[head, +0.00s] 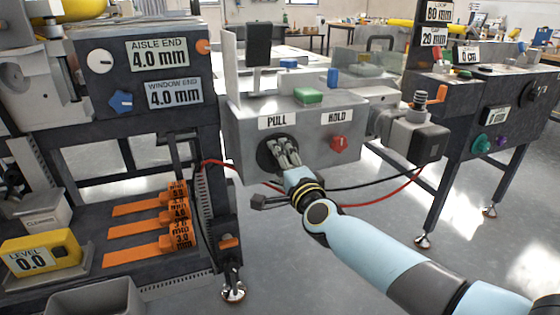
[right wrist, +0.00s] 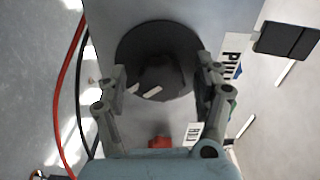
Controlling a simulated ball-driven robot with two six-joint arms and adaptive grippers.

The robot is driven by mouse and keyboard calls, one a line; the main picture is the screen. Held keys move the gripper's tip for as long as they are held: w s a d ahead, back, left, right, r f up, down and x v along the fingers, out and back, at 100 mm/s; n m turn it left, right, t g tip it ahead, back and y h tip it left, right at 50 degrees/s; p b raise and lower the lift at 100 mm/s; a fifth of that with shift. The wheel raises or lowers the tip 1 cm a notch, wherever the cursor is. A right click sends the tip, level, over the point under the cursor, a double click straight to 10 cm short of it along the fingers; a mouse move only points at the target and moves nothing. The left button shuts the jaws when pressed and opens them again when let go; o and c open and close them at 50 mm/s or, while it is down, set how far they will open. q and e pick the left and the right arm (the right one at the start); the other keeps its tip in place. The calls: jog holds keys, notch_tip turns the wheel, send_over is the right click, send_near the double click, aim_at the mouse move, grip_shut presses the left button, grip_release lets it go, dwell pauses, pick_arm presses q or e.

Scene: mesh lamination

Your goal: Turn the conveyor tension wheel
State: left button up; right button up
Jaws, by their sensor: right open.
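A dark round knob (head: 268,155) sits on the front of the grey box under the PULL label; no readable label names it as the tension wheel. In the right wrist view it is a dark disc (right wrist: 135,45) with a raised block and a pale mark in its middle. My right gripper (head: 284,152) is in front of this knob. In the right wrist view my right gripper (right wrist: 166,78) is open, one finger on either side of the raised block. Contact cannot be told. My left gripper is not in view.
A red knob (head: 339,144) sits under the HOLD label, with a green button (head: 308,95) on top of the box. A blue star knob (head: 122,100) is on the left panel and a teal knob (head: 481,144) on the right one. Red cable (head: 384,197) hangs below the box.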

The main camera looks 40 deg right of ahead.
jog(key=v, duration=1.1)
jog(key=shift+s+a, duration=0.1)
jog(key=s+a+f+n+g+y+p, duration=0.1)
jog(key=s+f+n+g, duration=0.2)
jog(key=s+f, duration=0.45)
jog(key=s+f+n+g+y, duration=0.1)
jog(key=s+f+n+g, duration=0.2)
jog(key=f, duration=0.8)
jog(key=s+a+f+n+g+y+p, duration=0.1)
jog(key=s+f+n+g, duration=0.15)
jog(key=s+f, duration=0.55)
jog(key=s+f+n+g, duration=0.3)
jog(key=s+f+n, duration=0.1)
jog(key=s, duration=0.5)
jog(key=s+f+n+g, duration=0.2)
jog(key=s+f, duration=0.4)
jog(key=s, duration=0.4)
jog(key=s+f+n+g, duration=0.3)
jog(key=s+f+n, duration=0.2)
jog(key=s, duration=0.4)
jog(key=shift+s+n+g, duration=0.35)
